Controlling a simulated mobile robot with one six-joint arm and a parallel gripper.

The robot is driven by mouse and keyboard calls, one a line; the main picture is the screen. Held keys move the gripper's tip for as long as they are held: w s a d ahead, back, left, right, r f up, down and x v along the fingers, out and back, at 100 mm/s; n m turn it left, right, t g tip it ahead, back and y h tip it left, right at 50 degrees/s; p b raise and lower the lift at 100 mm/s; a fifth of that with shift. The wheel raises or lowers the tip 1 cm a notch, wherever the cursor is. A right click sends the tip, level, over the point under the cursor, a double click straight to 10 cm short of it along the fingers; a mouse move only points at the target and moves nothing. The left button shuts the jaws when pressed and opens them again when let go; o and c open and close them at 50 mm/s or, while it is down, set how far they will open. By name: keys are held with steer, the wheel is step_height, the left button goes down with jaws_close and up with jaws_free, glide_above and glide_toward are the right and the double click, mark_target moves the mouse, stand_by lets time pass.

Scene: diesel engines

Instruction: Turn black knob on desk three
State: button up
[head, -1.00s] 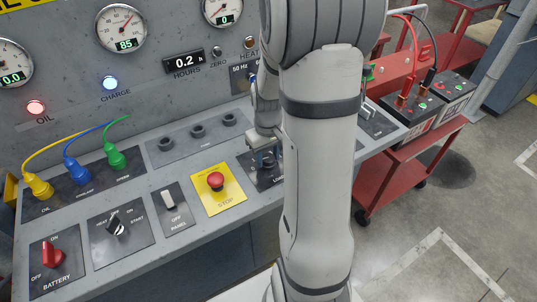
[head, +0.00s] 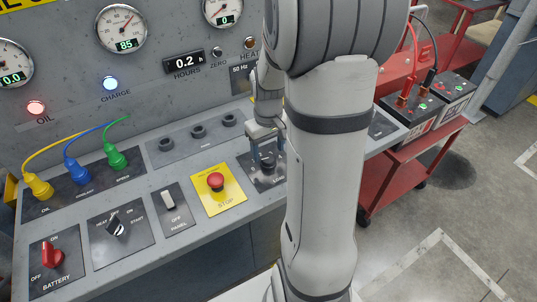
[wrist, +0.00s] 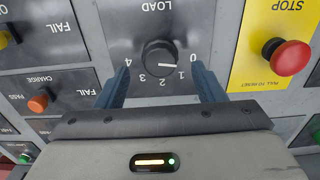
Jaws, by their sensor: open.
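A round black knob (wrist: 160,57) sits on a dark panel marked LOAD with a scale from 0 to 4, upside down in the wrist view. Its white line points right, near the 0 and 1 marks. In the head view the knob (head: 267,167) shows on the desk just right of the yellow STOP plate. My gripper (wrist: 161,82) is open, with one blue-grey finger on each side of the knob in the wrist view and visible gaps between. In the head view my gripper (head: 267,152) is over the LOAD panel; I cannot tell its exact height.
A red STOP button (head: 215,181) stands close on the left. Further left are a PANEL switch (head: 168,201), a black HEAT/START knob (head: 116,226) and a red BATTERY knob (head: 51,257). Gauges fill the wall behind. A red cart (head: 395,175) with batteries stands at the right.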

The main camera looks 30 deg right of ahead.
mark_target(268, 158)
steer(key=shift+r, duration=2.2)
